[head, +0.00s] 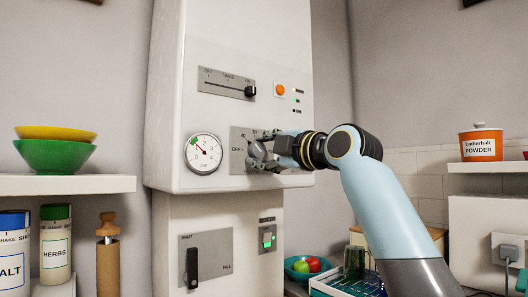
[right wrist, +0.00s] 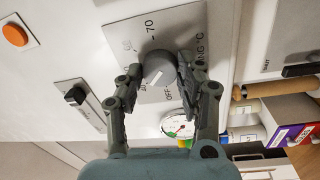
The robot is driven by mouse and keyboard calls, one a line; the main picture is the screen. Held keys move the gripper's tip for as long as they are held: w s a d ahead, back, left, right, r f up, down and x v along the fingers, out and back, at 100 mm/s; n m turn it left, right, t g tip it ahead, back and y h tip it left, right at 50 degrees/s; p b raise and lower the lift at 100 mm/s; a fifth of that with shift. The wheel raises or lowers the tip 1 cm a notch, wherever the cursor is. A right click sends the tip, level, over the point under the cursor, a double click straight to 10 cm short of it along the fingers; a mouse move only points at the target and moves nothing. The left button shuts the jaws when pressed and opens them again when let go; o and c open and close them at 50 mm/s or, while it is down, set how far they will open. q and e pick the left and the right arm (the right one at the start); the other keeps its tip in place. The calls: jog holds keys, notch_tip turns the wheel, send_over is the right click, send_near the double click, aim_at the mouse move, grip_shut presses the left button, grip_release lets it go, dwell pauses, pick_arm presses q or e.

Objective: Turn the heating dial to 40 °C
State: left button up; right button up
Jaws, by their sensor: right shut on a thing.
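The heating dial (right wrist: 160,68) is a round grey knob on a metal plate (right wrist: 122,38) marked "70", "OFF" and "°C" in the right wrist view. In the head view the dial (head: 257,150) sits on its plate (head: 237,160) on the white boiler front. My right gripper (head: 266,150) is shut on the dial, one finger on each side of it. It also shows in the right wrist view (right wrist: 161,72). The gripper hides part of the plate's scale, and I cannot tell which value the dial points to. My left gripper is not in view.
A pressure gauge (head: 203,153) is just left of the dial. A slider (head: 227,84) and an orange button (head: 280,90) are above. A lever panel (head: 206,258) is below. Shelves with bowls (head: 54,155) and a powder jar (head: 481,145) flank the boiler.

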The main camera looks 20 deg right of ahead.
jog(key=o, duration=1.2)
jog(key=shift+c, duration=0.2)
jog(key=shift+s, duration=0.1)
jog(key=v, duration=1.1)
jog(key=shift+s, duration=0.4)
jog(key=shift+d+f, duration=0.1)
